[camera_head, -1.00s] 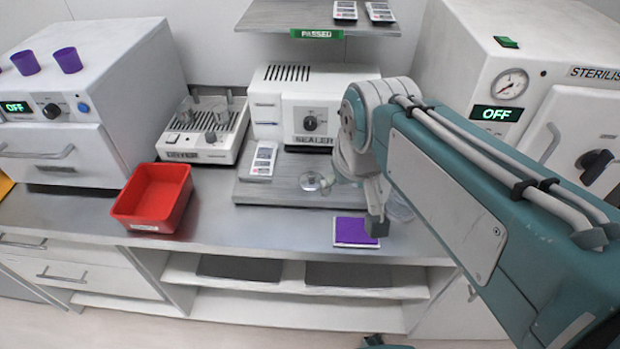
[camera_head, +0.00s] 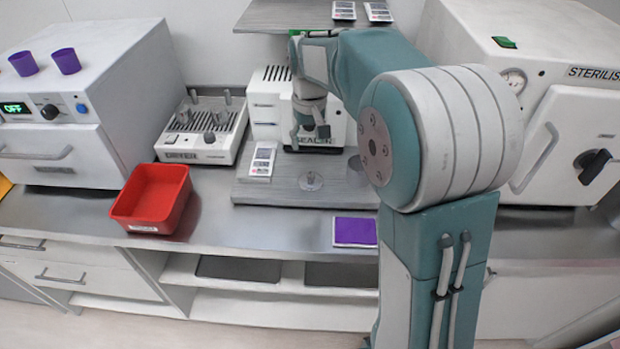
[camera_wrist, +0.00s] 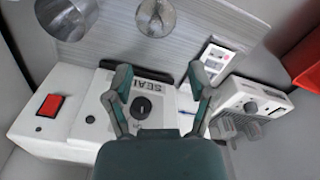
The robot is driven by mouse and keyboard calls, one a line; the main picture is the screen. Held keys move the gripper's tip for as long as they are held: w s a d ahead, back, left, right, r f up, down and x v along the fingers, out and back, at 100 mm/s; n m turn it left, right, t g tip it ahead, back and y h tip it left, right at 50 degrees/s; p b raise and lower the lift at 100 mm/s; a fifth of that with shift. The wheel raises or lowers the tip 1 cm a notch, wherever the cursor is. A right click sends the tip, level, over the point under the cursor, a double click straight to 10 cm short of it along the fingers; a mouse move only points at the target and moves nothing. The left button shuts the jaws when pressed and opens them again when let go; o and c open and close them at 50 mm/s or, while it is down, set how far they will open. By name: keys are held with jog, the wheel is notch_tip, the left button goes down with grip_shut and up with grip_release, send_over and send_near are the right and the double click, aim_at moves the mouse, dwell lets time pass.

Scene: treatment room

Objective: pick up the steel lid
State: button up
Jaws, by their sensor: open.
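The steel lid (camera_head: 311,181) looks like a small shiny disc with a knob. It lies on the grey board (camera_head: 255,190) in front of the sealer. In the wrist view the lid (camera_wrist: 155,17) is near the top edge, beyond the fingertips. My gripper (camera_head: 310,132) is in front of the sealer, above and behind the lid. In the wrist view my gripper (camera_wrist: 160,80) has its two fingers spread, with nothing between them. The sealer front shows below and between the fingers. The gripper is apart from the lid.
A round shiny vessel (camera_wrist: 67,17) stands beside the lid. The sealer (camera_head: 268,112) is close behind my gripper, under a shelf (camera_head: 285,18). A red bin (camera_head: 152,195) and a purple pad (camera_head: 355,232) sit on the counter.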

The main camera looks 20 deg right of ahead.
jog(key=shift+w+f, duration=0.65)
jog(key=shift+f, duration=0.35)
send_over(311, 174)
jog(key=f, duration=0.4)
jog(key=shift+w+a+f, duration=0.25)
jog(key=shift+a+f, duration=0.05)
jog(key=shift+s+d+f, duration=0.1)
jog(key=shift+d+f, duration=0.05)
jog(key=shift+f, duration=1.2)
jog(key=shift+s+d+f, duration=0.1)
jog(key=shift+d+f, duration=0.05)
jog(key=shift+f, duration=1.2)
grip_shut()
